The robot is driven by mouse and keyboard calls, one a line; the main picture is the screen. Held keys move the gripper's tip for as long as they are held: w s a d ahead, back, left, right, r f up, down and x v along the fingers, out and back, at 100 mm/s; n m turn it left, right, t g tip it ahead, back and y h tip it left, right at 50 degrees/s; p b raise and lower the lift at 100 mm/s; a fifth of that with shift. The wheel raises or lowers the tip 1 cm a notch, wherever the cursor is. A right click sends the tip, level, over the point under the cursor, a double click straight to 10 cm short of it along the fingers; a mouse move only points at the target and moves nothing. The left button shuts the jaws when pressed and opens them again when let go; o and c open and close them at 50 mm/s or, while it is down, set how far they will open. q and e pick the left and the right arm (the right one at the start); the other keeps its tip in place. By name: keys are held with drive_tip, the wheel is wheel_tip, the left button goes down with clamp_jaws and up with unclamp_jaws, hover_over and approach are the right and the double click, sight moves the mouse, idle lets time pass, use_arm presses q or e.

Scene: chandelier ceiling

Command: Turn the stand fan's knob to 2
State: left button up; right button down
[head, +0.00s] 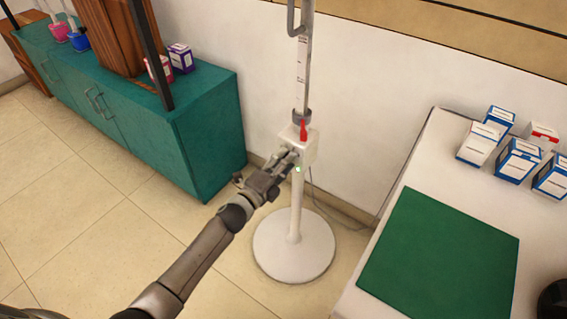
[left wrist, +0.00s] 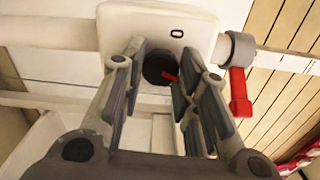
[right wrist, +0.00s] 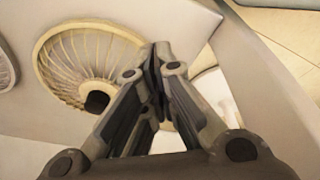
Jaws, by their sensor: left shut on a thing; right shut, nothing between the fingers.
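The stand fan's white control box (head: 302,147) sits on its pole above a round white base (head: 294,246). A dark round knob (left wrist: 158,68) with a red pointer is on the box's face in the left wrist view. A "0" mark (left wrist: 177,33) is printed beside the knob, and other marks are not visible. My left gripper (head: 290,158) is at the box. My right gripper (right wrist: 160,52) is shut and empty, away from the box.
A red lever (head: 303,130) juts from the pole collar just above the box. A teal cabinet (head: 206,135) stands to the left. A white table with a green mat (head: 440,260) and several boxes (head: 517,160) is to the right. Open tiled floor lies at front left.

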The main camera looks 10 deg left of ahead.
use_arm(q)
drive_tip(key=shift+f, duration=0.1)
idle(0.3)
drive_tip(key=o, duration=1)
drive_tip(key=v, duration=1.2)
